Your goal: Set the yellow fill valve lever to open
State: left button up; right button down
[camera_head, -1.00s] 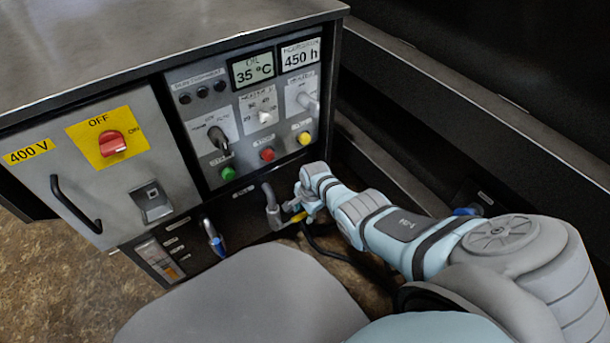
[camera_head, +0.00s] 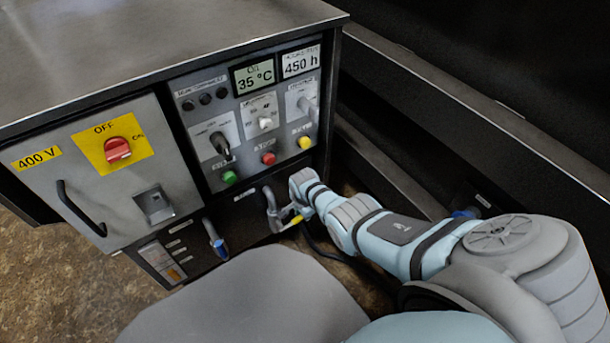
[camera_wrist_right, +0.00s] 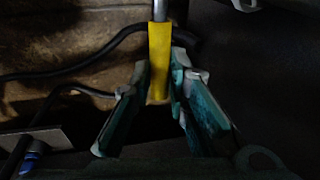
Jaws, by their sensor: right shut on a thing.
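The yellow fill valve lever (camera_head: 293,221) sits low on the front of the dark cabinet, by a grey pipe (camera_head: 271,202). In the right wrist view its yellow sleeve (camera_wrist_right: 159,60) on a metal rod stands upright in the picture, its end between my fingertips. My right gripper (camera_wrist_right: 158,82) is shut on this yellow sleeve; in the head view my wrist partly hides the lever and fingers. My left gripper is not in view.
Above is a control panel with a green button (camera_head: 229,177), red button (camera_head: 268,158) and yellow button (camera_head: 304,142). A blue-handled lever (camera_head: 220,247) is to the left. Black cables (camera_wrist_right: 75,70) run behind the lever. A dark rail (camera_head: 470,105) runs along the right.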

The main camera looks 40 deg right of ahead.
aim_at(300, 218)
jog(key=shift+a+r+h+p, duration=0.4)
jog(key=shift+r+h, duration=0.2)
jog(key=shift+h, duration=0.1)
jog(key=shift+a+r+h, duration=0.1)
jog(key=shift+a+h, duration=0.15)
jog(key=shift+h, duration=0.35)
jog(key=shift+a+r+h+b, duration=0.15)
jog(key=shift+r+h+b, duration=0.05)
jog(key=shift+h+b, duration=0.35)
jog(key=shift+r+n+h, duration=0.25)
jog(key=shift+r+n, duration=0.05)
jog(key=shift+r, duration=0.05)
jog(key=c, duration=1.6)
grip_release()
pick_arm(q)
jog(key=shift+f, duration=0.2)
pick_arm(e)
jog(key=shift+o, duration=0.2)
